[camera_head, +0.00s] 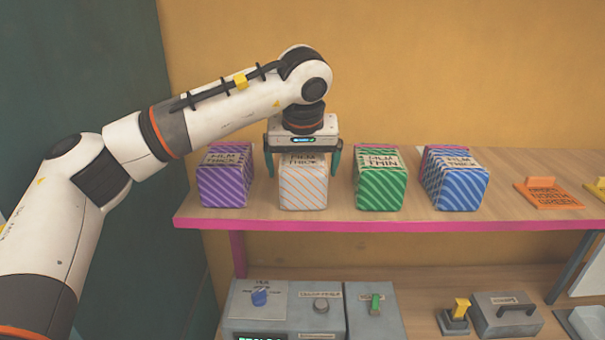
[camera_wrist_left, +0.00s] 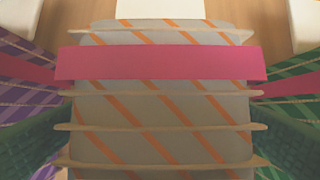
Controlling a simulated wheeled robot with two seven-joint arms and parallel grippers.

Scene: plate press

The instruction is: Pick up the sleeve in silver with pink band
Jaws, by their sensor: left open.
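The silver sleeve (camera_head: 302,192) with orange diagonal stripes stands on the upper shelf between the purple and green ones. Its label reads "FILM THICK". It fills the middle of the left wrist view (camera_wrist_left: 160,103), where its pink band (camera_wrist_left: 155,63) crosses it. My left gripper (camera_head: 303,172) points down from above, open, with its teal fingers on either side of the sleeve's upper part. In the left wrist view the fingers show at both sides of the sleeve; I cannot tell whether they touch it. My right gripper is not in view.
The purple sleeve (camera_head: 225,186) is close on the left and the green sleeve (camera_head: 381,188) close on the right. A blue sleeve (camera_head: 457,189) stands further right, then an orange plate (camera_head: 549,195). Grey control boxes (camera_head: 315,322) sit on the lower shelf.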

